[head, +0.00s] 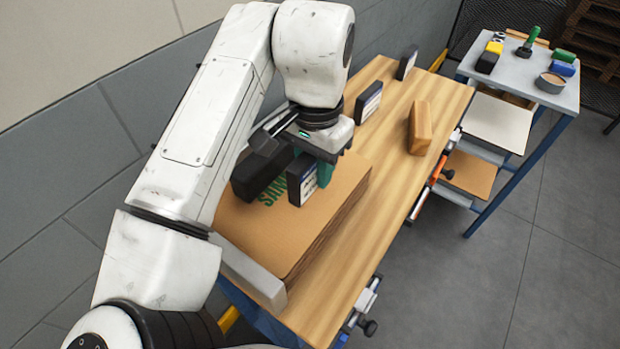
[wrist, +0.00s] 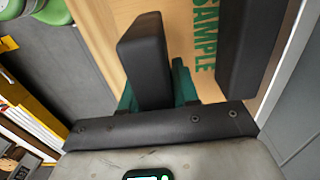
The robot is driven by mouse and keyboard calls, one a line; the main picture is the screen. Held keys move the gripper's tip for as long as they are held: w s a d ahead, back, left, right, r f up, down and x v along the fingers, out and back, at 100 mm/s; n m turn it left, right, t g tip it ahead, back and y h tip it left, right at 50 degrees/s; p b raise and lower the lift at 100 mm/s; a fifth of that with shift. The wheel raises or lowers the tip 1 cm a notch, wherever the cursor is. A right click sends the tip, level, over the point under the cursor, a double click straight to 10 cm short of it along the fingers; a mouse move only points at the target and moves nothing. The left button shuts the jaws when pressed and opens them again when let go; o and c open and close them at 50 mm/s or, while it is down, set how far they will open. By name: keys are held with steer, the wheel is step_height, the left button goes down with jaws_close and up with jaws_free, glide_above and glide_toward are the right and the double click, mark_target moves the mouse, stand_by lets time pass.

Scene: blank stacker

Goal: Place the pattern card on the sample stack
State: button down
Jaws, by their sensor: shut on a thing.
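My gripper (wrist: 152,90) is shut on a black block (head: 302,184) with a white and blue label; its teal fingers lie on both sides of the block in the wrist view (wrist: 145,55). The block is upright over the sample stack (head: 290,240), a pile of brown sheets with green SAMPLE lettering on top. I cannot tell whether it touches the stack. A second black block (head: 258,178) stands left of it and shows at the right of the wrist view (wrist: 250,50). I cannot tell which thing is the pattern card.
Two labelled black blocks (head: 368,103) (head: 407,63) and a tan block (head: 420,128) stand farther along the wooden table (head: 385,150). A grey metal bar (head: 250,272) lies along the stack's near-left edge. A blue cart (head: 530,75) at right holds small items, with a pale sheet (head: 498,122) below.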

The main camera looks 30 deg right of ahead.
mark_target(310, 182)
steer(key=f, duration=0.3)
steer(key=shift+w+a, duration=0.3)
steer(key=shift+a, duration=0.05)
steer(key=shift+f+p, duration=0.3)
steer(key=shift+f, duration=0.2)
steer(key=c, duration=0.8)
jaws_free()
steer(key=shift+f, duration=0.1)
steer(key=shift+c, duration=0.2)
step_height(310, 182, up, 12)
steer(key=shift+r+b, duration=0.15)
steer(key=shift+b, duration=0.15)
